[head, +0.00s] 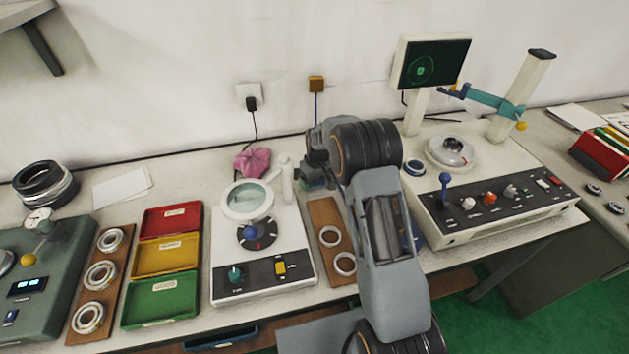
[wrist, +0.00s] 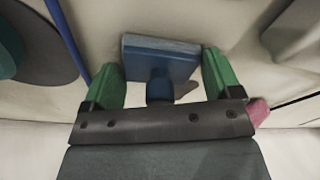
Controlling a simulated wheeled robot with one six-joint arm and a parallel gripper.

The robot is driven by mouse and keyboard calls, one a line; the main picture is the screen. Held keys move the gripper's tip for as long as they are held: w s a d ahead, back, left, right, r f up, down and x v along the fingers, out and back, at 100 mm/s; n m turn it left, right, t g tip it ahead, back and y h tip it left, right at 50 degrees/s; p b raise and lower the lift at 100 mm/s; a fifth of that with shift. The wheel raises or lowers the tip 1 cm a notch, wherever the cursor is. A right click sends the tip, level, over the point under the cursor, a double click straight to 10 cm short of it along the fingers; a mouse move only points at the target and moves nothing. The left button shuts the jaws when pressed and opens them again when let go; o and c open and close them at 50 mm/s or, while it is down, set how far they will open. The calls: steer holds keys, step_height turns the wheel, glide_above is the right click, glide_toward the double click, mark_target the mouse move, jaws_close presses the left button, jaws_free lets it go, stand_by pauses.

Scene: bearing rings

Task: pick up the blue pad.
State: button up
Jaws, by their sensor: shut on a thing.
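The blue pad (wrist: 160,57) is a flat blue block with a short, thick blue stem. In the wrist view it sits between the two green fingers of my gripper (wrist: 164,78), which is shut on it. In the head view my gripper (head: 316,178) is over the back of the bench, right of a white bottle. My own arm covers much of this area, and the pad cannot be made out clearly there.
A wooden board (head: 325,216) with metal rings lies in front of my gripper. A white device with a round glass (head: 246,200) and a pink cloth (head: 252,162) are to the left. A large control console (head: 485,205) is to the right. The wall is close behind.

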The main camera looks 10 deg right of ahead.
steer(key=shift+r, duration=0.55)
steer(key=s+d+r+b, duration=0.2)
steer(key=s+d+r, duration=0.6)
steer(key=s+r, duration=0.3)
steer(key=shift+d+r, duration=0.3)
steer(key=shift+r, duration=0.1)
steer(key=shift+o, duration=1.4)
steer(key=shift+c, duration=1)
steer(key=shift+a, duration=0.15)
